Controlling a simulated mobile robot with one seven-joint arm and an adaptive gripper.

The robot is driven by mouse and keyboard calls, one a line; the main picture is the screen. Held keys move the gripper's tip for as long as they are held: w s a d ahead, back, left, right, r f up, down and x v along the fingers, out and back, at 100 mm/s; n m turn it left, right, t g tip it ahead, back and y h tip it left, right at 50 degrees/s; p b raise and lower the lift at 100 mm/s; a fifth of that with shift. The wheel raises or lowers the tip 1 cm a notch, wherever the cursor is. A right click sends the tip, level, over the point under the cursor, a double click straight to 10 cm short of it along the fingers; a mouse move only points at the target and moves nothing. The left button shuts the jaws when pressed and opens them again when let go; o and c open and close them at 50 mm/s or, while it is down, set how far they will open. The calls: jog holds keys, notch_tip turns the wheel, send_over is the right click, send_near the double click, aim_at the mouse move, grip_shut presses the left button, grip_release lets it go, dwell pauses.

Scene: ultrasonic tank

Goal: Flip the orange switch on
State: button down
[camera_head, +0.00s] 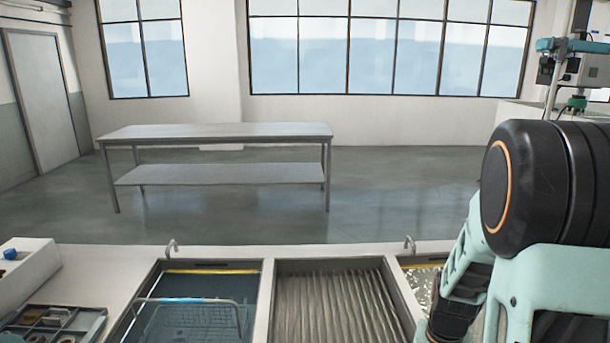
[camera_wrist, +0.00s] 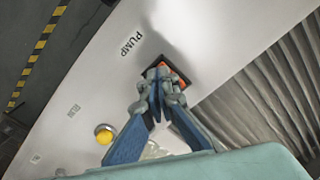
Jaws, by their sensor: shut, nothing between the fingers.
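The orange switch (camera_wrist: 182,76) sits in a dark frame on the white panel, just right of the word PUMP, in the wrist view. My gripper (camera_wrist: 160,73) is shut and empty, with its fingertips over the left part of the switch, hiding much of it. I cannot tell whether the fingertips touch the switch or which way its rocker is tilted. The switch and my fingertips do not show in the head view.
A yellow round button (camera_wrist: 104,135) is on the same panel, lower left. The ribbed drainboard (camera_head: 332,300) lies between a water-filled tank (camera_head: 190,310) and another basin at the right. A white box (camera_head: 28,270) and a parts tray (camera_head: 85,322) stand at the left.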

jog(key=shift+f, duration=0.2)
jog(key=shift+r, duration=0.1)
jog(key=shift+r+p, duration=2.6)
jog(key=shift+r, duration=0.85)
jog(key=shift+w, duration=0.1)
